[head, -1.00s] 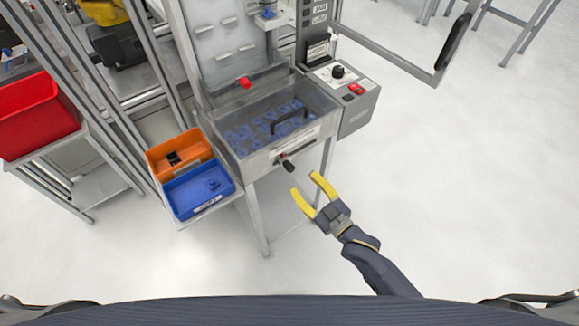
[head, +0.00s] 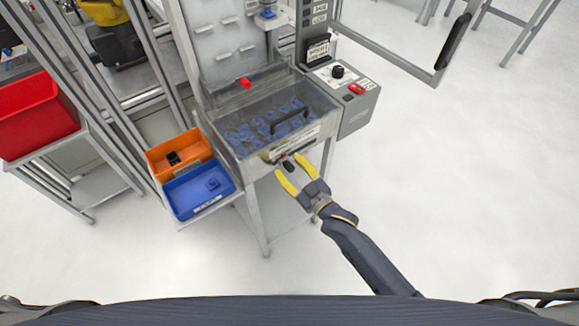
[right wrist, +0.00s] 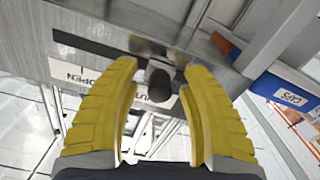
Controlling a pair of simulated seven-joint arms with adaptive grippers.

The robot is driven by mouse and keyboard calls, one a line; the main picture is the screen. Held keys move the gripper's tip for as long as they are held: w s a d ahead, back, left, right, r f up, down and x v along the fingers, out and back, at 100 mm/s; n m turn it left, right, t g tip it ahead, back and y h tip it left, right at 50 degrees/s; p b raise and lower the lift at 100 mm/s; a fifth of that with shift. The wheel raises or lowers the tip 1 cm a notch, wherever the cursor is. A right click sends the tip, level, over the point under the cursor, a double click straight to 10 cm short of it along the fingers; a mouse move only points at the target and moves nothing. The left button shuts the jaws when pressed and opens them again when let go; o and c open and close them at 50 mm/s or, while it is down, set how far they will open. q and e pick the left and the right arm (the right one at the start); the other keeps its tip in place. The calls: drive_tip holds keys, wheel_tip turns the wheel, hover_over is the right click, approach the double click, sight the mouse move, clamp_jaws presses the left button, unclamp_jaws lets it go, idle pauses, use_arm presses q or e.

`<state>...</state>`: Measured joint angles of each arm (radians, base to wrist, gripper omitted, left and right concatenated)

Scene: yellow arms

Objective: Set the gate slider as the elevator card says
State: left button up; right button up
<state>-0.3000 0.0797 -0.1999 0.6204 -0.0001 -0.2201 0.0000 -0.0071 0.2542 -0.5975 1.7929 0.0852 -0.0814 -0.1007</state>
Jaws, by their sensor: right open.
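The gate slider's dark knob (head: 289,166) sticks out from the front of the clear-lidded hopper (head: 240,153). My right gripper (head: 287,163) is open, with its yellow fingers reaching up to the knob. In the right wrist view the knob (right wrist: 160,83) lies between the open fingers of the gripper (right wrist: 160,70), with a gap on both sides. A white label reading OPEN (right wrist: 66,72) is left of the knob there; another label is partly hidden behind the knob. The elevator card (head: 318,51) stands in a dark holder behind the hopper, too small to read. My left gripper is out of view.
An orange bin (head: 182,140) and a blue bin (head: 200,211) stand left of the hopper. A control box (head: 349,110) with a black dial and red switch is at its right. A red crate (head: 32,137) is far left. Open floor lies to the right.

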sight(295, 152)
drive_tip(key=shift+c, duration=0.4)
clamp_jaws()
drive_tip(key=w+d, duration=0.1)
drive_tip(key=d, duration=0.1)
drive_tip(key=w+d, duration=0.1)
drive_tip(key=d, duration=0.1)
drive_tip(key=shift+w+d+f, duration=0.1)
drive_tip(key=shift+w+f, duration=0.1)
drive_tip(key=shift+w, duration=0.15)
drive_tip(key=c, duration=0.5)
unclamp_jaws()
drive_tip(key=shift+c, duration=0.2)
drive_tip(key=o, duration=0.6)
drive_tip(key=shift+r, duration=0.15)
drive_tip(key=v, duration=1.2)
